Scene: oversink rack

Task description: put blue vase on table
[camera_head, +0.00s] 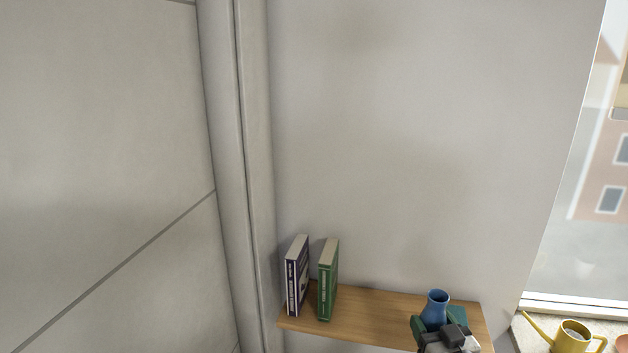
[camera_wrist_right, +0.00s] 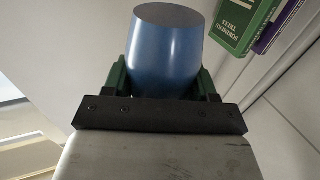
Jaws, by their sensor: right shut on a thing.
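The blue vase (camera_head: 437,308) is over the right part of a wooden shelf (camera_head: 375,318) in the head view. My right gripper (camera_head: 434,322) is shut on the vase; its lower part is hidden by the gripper. No table is identifiable, and my left gripper is not in view.
A purple book (camera_head: 297,277) and a green book (camera_head: 328,280) stand upright on the shelf's left part. A yellow watering can (camera_head: 571,337) stands on the windowsill at right. The shelf's middle is clear.

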